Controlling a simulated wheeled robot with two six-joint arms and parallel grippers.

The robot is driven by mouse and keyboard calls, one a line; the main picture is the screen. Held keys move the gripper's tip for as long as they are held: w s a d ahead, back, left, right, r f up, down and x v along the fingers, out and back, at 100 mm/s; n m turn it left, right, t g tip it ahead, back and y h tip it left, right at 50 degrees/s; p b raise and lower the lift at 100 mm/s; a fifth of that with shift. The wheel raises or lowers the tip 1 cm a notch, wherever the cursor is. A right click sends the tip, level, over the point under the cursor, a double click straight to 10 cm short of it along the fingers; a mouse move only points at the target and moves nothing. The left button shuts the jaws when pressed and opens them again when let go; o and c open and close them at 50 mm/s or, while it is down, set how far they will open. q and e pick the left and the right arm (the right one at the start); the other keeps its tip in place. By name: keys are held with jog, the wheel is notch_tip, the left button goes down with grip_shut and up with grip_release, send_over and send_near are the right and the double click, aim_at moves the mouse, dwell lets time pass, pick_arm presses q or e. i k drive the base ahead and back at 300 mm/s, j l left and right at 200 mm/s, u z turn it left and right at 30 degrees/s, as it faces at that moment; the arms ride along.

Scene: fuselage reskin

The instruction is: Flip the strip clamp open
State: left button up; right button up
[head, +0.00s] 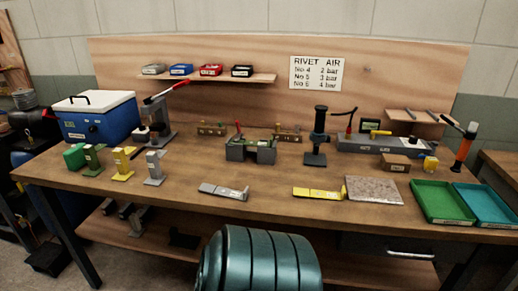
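A grey block-shaped fixture (250,150) stands near the middle of the workbench, with a red-tipped lever (238,128) standing up at its left. It may be the strip clamp, but at this size I cannot tell for sure, nor whether any clamp is open or shut. Another tool with a long red handle (166,91) stands at the back left, its handle slanting up to the right. Neither of my grippers shows in the head view.
The wooden workbench (290,210) carries a blue cooler box (98,118), a black press (318,137), a stone-like plate (373,190), and green (442,202) and teal (486,204) trays. A teal ribbed cylinder (258,262) stands before its front edge.

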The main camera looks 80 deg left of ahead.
aim_at(237, 137)
jog(key=l+u, duration=0.1)
jog(key=u, duration=2.4)
